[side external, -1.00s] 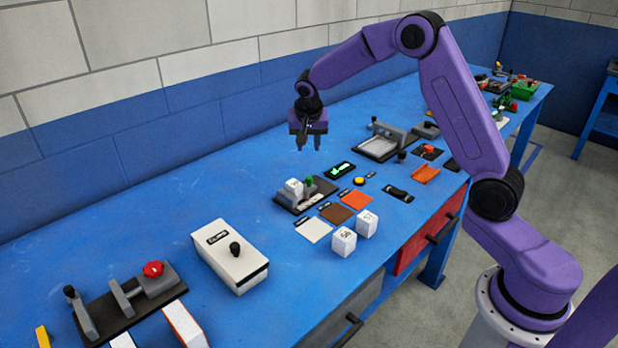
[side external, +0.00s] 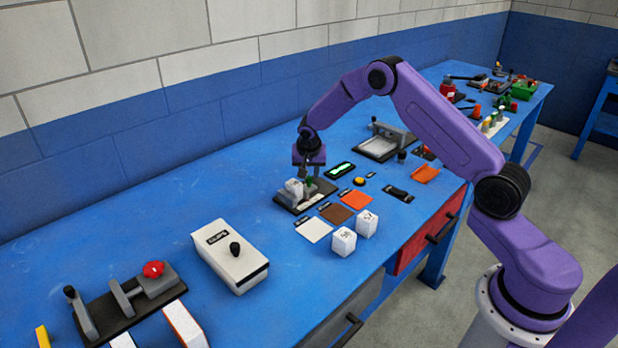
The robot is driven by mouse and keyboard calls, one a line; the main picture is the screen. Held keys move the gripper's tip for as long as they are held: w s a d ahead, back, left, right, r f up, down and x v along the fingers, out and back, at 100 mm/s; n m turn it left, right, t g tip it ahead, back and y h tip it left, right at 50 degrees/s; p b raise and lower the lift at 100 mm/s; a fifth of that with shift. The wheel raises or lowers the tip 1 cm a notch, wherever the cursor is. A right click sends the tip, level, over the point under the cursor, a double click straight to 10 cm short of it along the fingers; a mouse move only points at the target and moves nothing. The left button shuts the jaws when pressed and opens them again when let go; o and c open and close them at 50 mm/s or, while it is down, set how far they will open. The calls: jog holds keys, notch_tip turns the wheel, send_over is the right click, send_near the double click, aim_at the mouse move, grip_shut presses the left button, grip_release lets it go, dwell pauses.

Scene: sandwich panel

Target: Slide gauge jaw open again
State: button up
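The gauge (side external: 286,204) is a small dark base with grey blocks on the blue bench. A white cube (side external: 294,187) sits in it, beside the grey jaw, which carries a green knob (side external: 309,182). My gripper (side external: 310,175) points down at the gauge, with its fingers around or just above the green knob. The fingers are small here and partly merge with the knob and jaw, so I cannot tell whether they touch or grip it.
A green-lit display (side external: 340,170) lies behind the gauge. White, brown and orange pads (side external: 336,213) lie in front, with two numbered white cubes (side external: 343,241) nearer the bench edge. A white box (side external: 230,255) with a black knob stands left. Bench between box and gauge is clear.

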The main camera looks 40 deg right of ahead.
aim_at(309, 178)
jog(key=shift+x, duration=1.75)
grip_shut()
jog(key=shift+s+d, duration=0.1)
jog(key=shift+d, duration=2.05)
grip_release()
jog(key=shift+d, duration=0.1)
jog(key=shift+r, duration=0.1)
